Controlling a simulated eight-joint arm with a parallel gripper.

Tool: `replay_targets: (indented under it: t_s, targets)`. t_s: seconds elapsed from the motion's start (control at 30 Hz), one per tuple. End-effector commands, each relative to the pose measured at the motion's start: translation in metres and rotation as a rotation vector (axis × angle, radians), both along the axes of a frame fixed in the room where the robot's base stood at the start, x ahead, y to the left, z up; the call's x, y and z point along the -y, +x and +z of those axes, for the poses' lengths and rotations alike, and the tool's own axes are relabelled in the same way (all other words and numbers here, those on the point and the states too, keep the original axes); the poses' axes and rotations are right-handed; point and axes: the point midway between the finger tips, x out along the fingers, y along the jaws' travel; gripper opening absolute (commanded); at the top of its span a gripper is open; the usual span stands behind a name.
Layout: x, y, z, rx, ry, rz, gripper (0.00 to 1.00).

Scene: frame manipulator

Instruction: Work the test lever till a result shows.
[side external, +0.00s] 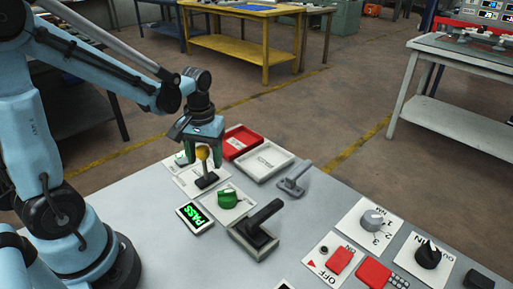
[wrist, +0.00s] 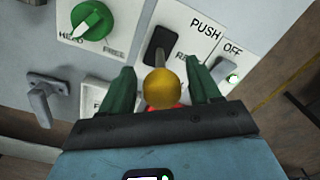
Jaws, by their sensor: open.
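A lever with a yellow ball knob (side external: 202,152) stands on a white plate on the grey bench. In the wrist view, the yellow knob (wrist: 166,90) sits between the two green fingers of my gripper (wrist: 160,70), with part of a "PUSH" label beyond. My gripper (side external: 203,157) is open around the knob, pointing down. I cannot tell whether either finger touches it. A small display (side external: 195,217) in front of the lever shows "PASS" in bright green. No label in view reads "test".
A green rotary knob (side external: 228,198), a dark block lever (side external: 262,226) and a grey lever (side external: 294,181) stand nearby. A red tray (side external: 243,142) and a white tray (side external: 263,161) lie behind. Red switches (side external: 373,274) and dials (side external: 373,219) fill the right side.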

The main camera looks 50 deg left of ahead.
Motion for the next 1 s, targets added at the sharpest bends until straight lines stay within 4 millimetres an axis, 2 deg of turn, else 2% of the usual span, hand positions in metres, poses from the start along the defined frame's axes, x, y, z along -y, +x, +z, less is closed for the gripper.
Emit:
replay_targets:
  t_s: [0.2, 0.47, 0.57, 0.9, 1.0]
  targets:
    - [-0.0003, -0.0004, -0.0095, 0.000, 0.000, 0.000, 0.62]
    - [-0.0002, -0.0005, -0.0102, 0.000, 0.000, 0.000, 0.62]
    - [-0.0002, -0.0004, -0.0101, 0.000, 0.000, 0.000, 0.50]
    - [0.0007, -0.0001, -0.0100, 0.001, -0.003, -0.001, 0.00]
    - [0.0012, -0.0001, -0.0099, 0.001, -0.004, -0.002, 0.00]
